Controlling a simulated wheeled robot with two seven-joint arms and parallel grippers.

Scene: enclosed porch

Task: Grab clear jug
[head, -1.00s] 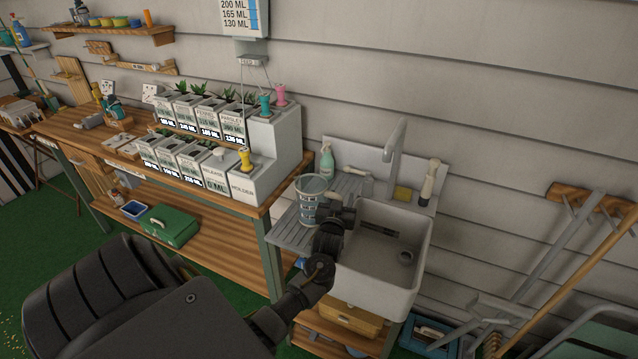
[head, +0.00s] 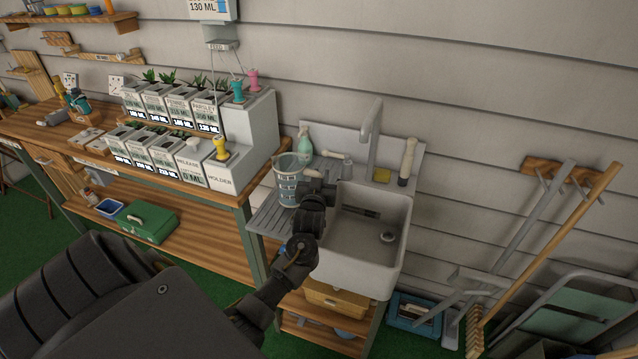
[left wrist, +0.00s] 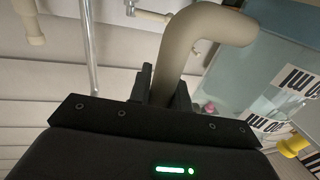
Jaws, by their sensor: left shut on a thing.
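The clear jug (head: 287,185) with dark markings stands upright on the ribbed drainboard (head: 272,222), left of the sink basin. My left gripper (head: 306,188) is at the jug's right side, shut on its handle. In the left wrist view, the fingers (left wrist: 164,88) close around a thick beige curved handle (left wrist: 186,45), and the jug's clear bluish wall fills the right side. The arm partly hides the drainboard. My right gripper is not in view.
The white sink (head: 362,245) with its tall faucet (head: 372,135) is just right of my gripper. A green soap bottle (head: 305,145) stands behind the jug. The wooden bench (head: 195,180) with several labelled planters is left. Long-handled tools (head: 550,250) lean at the right.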

